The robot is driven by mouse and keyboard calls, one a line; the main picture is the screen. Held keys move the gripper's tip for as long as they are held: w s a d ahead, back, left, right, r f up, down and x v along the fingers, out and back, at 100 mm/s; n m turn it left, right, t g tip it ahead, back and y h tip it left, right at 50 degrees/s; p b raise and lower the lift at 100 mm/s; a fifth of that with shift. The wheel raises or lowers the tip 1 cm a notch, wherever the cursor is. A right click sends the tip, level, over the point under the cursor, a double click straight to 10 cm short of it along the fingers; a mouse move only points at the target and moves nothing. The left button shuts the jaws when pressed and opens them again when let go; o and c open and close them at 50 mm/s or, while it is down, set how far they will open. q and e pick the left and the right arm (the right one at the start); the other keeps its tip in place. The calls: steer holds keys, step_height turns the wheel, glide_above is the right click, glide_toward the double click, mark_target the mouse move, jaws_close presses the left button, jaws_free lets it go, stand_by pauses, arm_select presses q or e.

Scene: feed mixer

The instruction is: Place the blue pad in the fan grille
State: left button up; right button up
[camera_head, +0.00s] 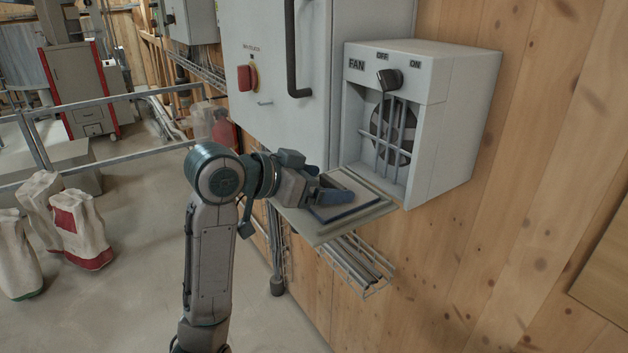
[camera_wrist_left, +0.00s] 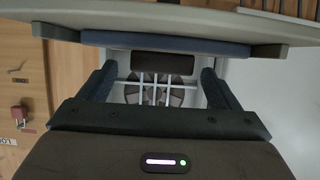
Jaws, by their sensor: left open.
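The blue pad (camera_head: 350,209) lies flat on a small grey shelf (camera_head: 380,208) in front of the fan box. Its edge shows dark blue, and my gripper hides part of it. In the left wrist view the pad shows as a blue strip (camera_wrist_left: 180,43) along the shelf. The fan grille (camera_head: 391,136) is in the box front, with light bars over a dark round fan; it also shows in the left wrist view (camera_wrist_left: 155,91) between my fingers. My left gripper (camera_head: 333,189) is open over the pad's left part. I cannot tell whether it touches the pad. My right gripper is out of view.
The white fan box (camera_head: 450,120) with a dark knob (camera_head: 389,79) is on the wooden wall. A grey cabinet (camera_head: 275,60) with a red switch stands left of it. A wire rack (camera_head: 355,265) hangs below the shelf. Bags (camera_head: 80,225) stand on the floor at left.

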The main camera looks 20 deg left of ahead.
arm_select(q)
steer(key=shift+s+a+r, duration=0.25)
steer(key=shift+s+a, duration=0.05)
steer(key=shift+s, duration=0.1)
steer(key=b+v, duration=0.3)
steer(key=v, duration=0.8)
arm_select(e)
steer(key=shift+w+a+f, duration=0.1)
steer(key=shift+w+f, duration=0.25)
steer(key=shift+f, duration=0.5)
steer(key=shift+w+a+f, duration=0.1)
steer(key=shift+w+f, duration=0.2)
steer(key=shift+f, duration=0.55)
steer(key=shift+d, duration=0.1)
